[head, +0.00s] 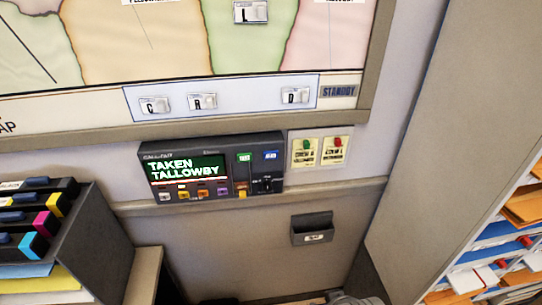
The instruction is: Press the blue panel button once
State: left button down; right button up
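A dark call-out panel (212,168) is mounted on the wall below the map board. Its lit green screen (187,168) reads "TAKEN TALLOWBY". A row of small coloured buttons (194,193) runs under the screen; a purple one (223,191) is at its right end. A small blue patch with white marks (270,155) sits at the panel's upper right, beside a green one (244,157). I cannot tell whether the blue patch is a button or a label. A black switch (265,184) is below it. Neither gripper can be made out.
A plate with a green and a red tag (320,148) is right of the panel. A small dark wall holder (312,229) hangs below. A rack of binders (38,225) stands at left, pigeonhole shelves (500,240) at right. The wall front between them is clear.

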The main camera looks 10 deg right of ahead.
grip_shut()
dwell(1.4)
